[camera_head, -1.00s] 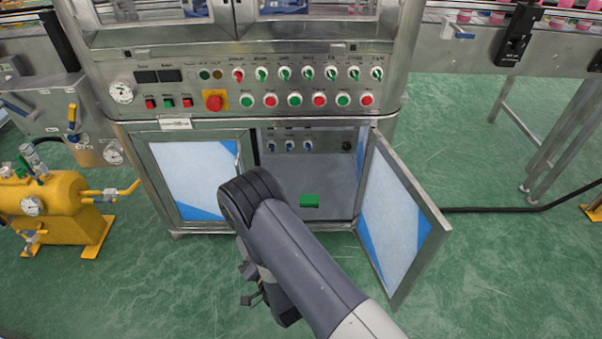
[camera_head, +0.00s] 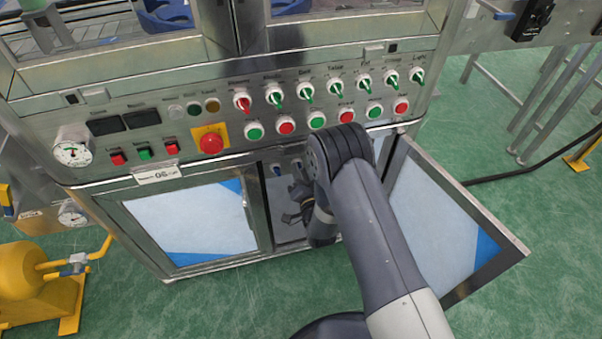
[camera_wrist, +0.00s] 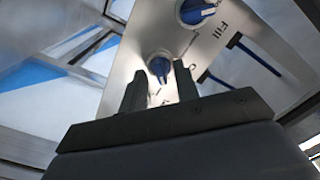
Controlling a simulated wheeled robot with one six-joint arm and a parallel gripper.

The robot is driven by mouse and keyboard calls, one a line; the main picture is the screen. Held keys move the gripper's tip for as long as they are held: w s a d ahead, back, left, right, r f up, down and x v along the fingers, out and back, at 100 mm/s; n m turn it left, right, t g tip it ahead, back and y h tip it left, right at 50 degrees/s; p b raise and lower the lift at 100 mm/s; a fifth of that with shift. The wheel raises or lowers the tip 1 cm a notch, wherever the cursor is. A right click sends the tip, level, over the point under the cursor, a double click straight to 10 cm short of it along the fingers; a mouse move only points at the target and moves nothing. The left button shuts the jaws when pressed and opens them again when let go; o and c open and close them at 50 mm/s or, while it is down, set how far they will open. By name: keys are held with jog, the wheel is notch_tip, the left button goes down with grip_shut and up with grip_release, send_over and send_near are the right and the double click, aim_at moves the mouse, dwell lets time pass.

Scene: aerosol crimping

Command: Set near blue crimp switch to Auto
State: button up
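In the wrist view, a blue switch knob (camera_wrist: 161,69) on a white round base sits on a metal panel (camera_wrist: 125,65), just beyond and between my fingertips. Its lettering is mostly covered by my gripper, so its setting is hard to read. A second blue switch (camera_wrist: 197,10) is higher, beside the label FILL. My gripper (camera_wrist: 160,74) is open, its two fingers apart on either side of the lower knob; I cannot tell if they touch it. In the head view, my gripper (camera_head: 297,205) is inside the open cabinet, partly hidden by my arm, below small blue switches (camera_head: 277,170).
The open right door (camera_head: 440,215) stands to the right of my arm. The left door (camera_head: 190,222) is shut. Above the opening is a panel (camera_head: 235,75) with green and red switches and a red emergency button (camera_head: 211,141).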

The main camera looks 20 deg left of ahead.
grip_shut()
jog(key=shift+f+b, duration=0.1)
jog(key=shift+b, duration=0.25)
jog(key=shift+s+n+b, duration=0.1)
jog(key=shift+n+b, duration=8.75)
jog(key=shift+n, duration=0.05)
grip_release()
